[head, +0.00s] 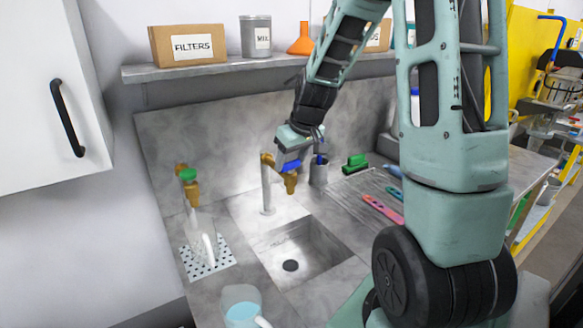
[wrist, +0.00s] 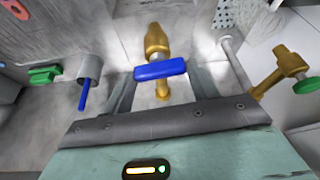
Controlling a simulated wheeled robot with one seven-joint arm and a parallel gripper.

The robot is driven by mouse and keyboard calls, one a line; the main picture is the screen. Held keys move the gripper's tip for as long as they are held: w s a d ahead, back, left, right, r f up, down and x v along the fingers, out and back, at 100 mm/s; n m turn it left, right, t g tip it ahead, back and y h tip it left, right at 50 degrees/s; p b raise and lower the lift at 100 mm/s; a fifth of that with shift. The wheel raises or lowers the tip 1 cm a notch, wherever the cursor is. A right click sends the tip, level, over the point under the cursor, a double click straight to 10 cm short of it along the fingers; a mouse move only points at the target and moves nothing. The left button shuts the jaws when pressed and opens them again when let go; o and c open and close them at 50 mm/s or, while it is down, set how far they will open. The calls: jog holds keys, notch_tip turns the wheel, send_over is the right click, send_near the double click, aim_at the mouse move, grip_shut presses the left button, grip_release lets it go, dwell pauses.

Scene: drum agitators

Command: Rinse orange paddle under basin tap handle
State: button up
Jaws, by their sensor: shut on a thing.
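The basin tap is a brass tap (head: 267,160) on a grey post at the back of the basin (head: 315,250). Its blue handle (head: 291,166) lies crosswise, and it also shows in the wrist view (wrist: 160,69). My gripper (wrist: 161,76) reaches down to the tap from above, with a finger on each side, shut on the blue handle. I see no water stream under the spout. I see no clearly orange paddle. A pink-red paddle (head: 383,210) lies on the drainboard, right of the basin. A pinkish holed piece (wrist: 14,8) shows at the wrist view's corner.
A second brass tap with a green handle (head: 188,174) stands at the left. A grey cup (head: 318,172) with a blue item and a green brush (head: 355,163) stand close right of the tap. A jug (head: 241,305) stands in front. A shelf (head: 210,70) hangs above.

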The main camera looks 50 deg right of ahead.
jog(key=shift+d+f+n+y+b, duration=0.1)
jog(key=shift+f+n+y+b, duration=0.15)
jog(key=shift+n+b, duration=0.45)
jog(key=shift+r+n, duration=0.25)
jog(key=shift+n, duration=0.05)
jog(key=o, duration=1)
jog(key=b+v, duration=0.2)
jog(key=v, duration=1.5)
jog(key=shift+s+d+r+b, duration=0.15)
jog(key=shift+b, duration=0.25)
